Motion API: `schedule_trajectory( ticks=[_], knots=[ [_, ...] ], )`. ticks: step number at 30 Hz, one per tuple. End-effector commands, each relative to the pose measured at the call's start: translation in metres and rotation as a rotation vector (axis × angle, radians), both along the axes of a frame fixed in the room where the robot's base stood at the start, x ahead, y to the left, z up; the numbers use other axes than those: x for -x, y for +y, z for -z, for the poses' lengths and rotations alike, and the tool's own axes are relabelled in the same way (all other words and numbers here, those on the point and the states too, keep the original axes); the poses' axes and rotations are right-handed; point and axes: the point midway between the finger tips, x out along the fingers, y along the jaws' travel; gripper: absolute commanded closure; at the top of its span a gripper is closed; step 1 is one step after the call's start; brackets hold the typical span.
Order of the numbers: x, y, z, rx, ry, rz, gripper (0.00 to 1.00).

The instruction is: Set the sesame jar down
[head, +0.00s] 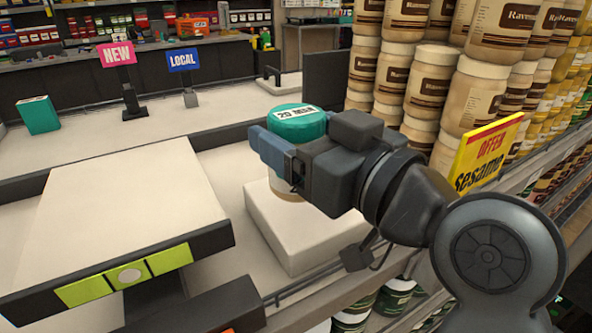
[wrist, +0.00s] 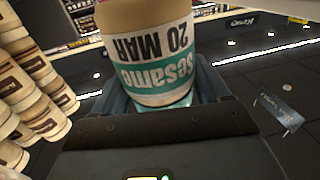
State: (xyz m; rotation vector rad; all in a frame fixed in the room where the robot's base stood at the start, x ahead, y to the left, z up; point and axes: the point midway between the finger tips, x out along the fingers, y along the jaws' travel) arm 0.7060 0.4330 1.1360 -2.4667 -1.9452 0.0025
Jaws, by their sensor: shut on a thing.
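The sesame jar (head: 297,121) has a teal lid and shows in the head view in front of the dark shelf edge. My gripper (head: 283,152) is shut around its upper part from the right. The wrist view shows the jar (wrist: 150,48) between the fingers, with an upside-down label reading sesame and 20 MAR. The jar looks upright. Its pale base is just over a white block (head: 320,246); I cannot tell whether it touches. My gripper hides much of the jar's body.
A wide white platform (head: 125,205) with a green-striped front stands at the left. Stacked jars (head: 430,80) and a yellow offer sign (head: 487,152) are close on the right. NEW (head: 117,54) and LOCAL (head: 183,60) signs stand on the counter behind.

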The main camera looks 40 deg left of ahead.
Motion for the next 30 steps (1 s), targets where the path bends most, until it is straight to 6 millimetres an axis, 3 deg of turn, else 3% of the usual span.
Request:
schedule_trajectory(
  ticks=[13,25,26,30],
  knots=[
    [0.0,0.0,0.045,-0.001,0.001,0.0,0.67],
    [0.0,0.0,0.052,-0.002,-0.003,0.001,0.67],
    [0.0,0.0,0.052,-0.002,-0.001,0.001,0.22],
    [0.0,0.0,0.051,-0.001,-0.001,0.0,0.09]
  ],
)
